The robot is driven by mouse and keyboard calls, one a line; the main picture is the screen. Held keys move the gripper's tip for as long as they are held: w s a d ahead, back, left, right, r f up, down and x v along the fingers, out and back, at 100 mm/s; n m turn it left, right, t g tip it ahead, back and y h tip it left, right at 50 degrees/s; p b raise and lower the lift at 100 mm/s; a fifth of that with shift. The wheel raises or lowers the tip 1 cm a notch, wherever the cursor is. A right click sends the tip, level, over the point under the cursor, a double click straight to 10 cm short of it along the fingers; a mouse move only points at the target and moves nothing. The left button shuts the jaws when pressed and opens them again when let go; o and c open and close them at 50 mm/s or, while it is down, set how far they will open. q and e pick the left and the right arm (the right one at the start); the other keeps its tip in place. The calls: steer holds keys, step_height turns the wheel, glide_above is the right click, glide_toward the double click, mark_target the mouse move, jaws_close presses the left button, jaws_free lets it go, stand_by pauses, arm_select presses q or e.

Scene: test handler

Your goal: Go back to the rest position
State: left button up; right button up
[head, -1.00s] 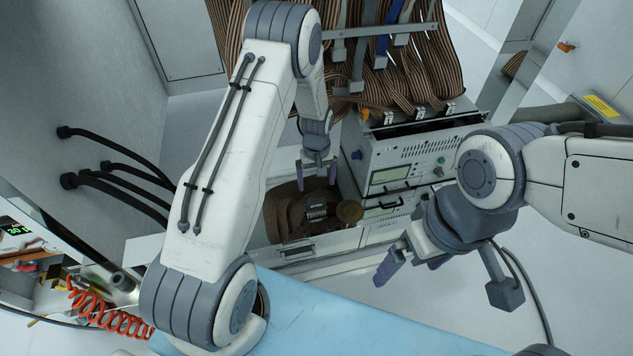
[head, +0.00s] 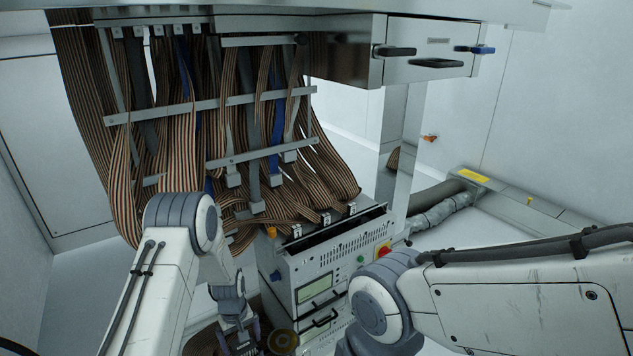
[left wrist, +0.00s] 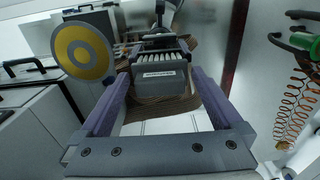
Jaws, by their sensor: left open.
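My left gripper (head: 238,340) is at the bottom edge of the head view, in front of and left of the instrument box (head: 317,290). In the left wrist view its two purple fingers (left wrist: 160,76) are spread apart. A dark grey labelled connector block (left wrist: 160,82) shows between and beyond the fingers, with brown ribbon cable behind it; the jaws are not closed on it. My right arm comes in from the right in the head view; its gripper is below the picture and hidden.
Ribbon cables (head: 185,130) hang on a metal rack at the left. A yellow and grey disc (left wrist: 84,51) is close to the left finger. An orange coiled hose (left wrist: 292,105) is at the right of the wrist view.

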arm_select(q)
steer(key=r+p, duration=0.2)
steer(key=r, duration=0.2)
steer(key=shift+d+r, duration=0.15)
steer(key=shift+d, duration=0.05)
steer(key=shift+s+d+r, duration=0.2)
steer(key=shift+d+r, duration=0.05)
steer(key=shift+d, duration=0.25)
